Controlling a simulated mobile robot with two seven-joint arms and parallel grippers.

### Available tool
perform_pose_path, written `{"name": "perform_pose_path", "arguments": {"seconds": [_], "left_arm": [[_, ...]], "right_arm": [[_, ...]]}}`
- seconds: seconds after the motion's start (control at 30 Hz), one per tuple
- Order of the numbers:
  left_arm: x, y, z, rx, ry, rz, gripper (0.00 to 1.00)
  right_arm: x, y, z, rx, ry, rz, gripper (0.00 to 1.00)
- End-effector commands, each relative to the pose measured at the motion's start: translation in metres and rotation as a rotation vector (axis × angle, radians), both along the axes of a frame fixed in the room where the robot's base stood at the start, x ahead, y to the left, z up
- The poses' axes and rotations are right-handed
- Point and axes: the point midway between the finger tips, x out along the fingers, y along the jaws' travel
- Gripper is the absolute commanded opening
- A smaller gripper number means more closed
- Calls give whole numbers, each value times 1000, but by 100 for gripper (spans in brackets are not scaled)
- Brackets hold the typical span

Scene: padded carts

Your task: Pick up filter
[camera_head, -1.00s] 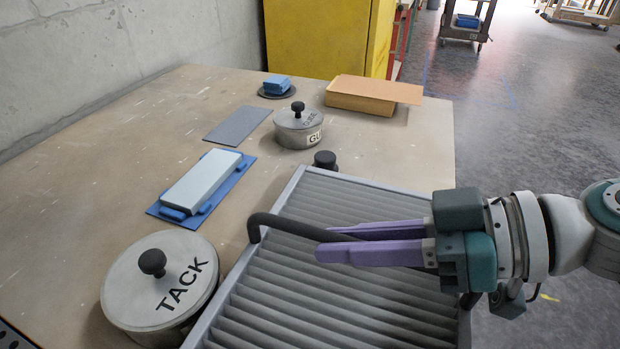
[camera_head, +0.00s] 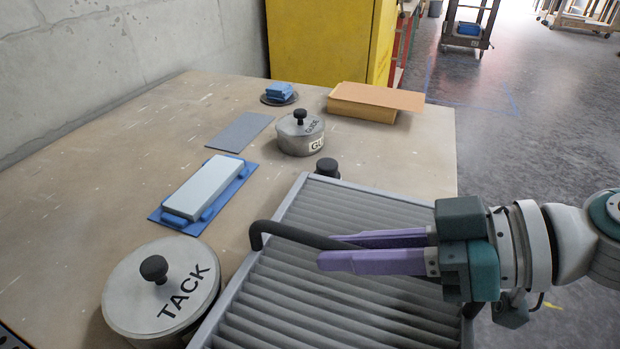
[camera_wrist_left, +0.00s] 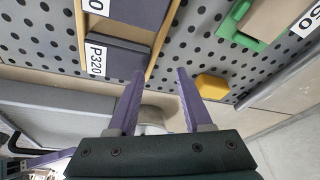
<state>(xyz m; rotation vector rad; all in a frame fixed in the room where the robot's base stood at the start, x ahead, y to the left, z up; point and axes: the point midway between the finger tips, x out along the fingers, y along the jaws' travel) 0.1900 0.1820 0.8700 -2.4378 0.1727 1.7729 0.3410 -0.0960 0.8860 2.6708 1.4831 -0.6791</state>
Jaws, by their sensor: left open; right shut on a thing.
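The filter (camera_head: 330,292) is a grey pleated panel in a light metal frame with a dark bar handle (camera_head: 290,232) across its top. It sits at the table's right front, its lower part cut off by the picture edge. My right gripper (camera_head: 325,250) reaches in from the right, its purple fingers shut on the filter's handle. My left gripper shows only in the left wrist view (camera_wrist_left: 160,85). It is open and empty, with pegboard and sanding sheets beyond its fingers.
A round TACK tin (camera_head: 190,285) stands close left of the filter. A GUIDE tin (camera_head: 300,140), a sharpening stone (camera_head: 203,185) on a blue base, a dark sheet (camera_head: 240,132) and an orange-brown box (camera_head: 365,105) are on the table (camera_head: 120,160). The left wrist view shows a yellow block (camera_wrist_left: 212,86).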

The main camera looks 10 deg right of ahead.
Motion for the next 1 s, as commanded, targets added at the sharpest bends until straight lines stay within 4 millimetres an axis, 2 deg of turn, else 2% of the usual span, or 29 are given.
{"name": "perform_pose_path", "arguments": {"seconds": [0.17, 0.37, 0.57, 0.8, 1.0], "left_arm": [[0, 0, 3, -1, 0, 1, 50], [0, 0, 13, -1, 0, 1, 50], [0, 0, 25, 0, 0, 0, 50], [0, 1, 39, 2, 1, -2, 50], [0, 1, 46, 5, 0, -4, 50]], "right_arm": [[1, 0, 9, 0, -4, 1, 0], [0, 0, 37, 0, -6, 3, 0], [0, 0, 80, -3, -9, 3, 0], [0, 0, 147, -3, -11, 4, 0], [0, 0, 185, 0, -7, 3, 0]]}}
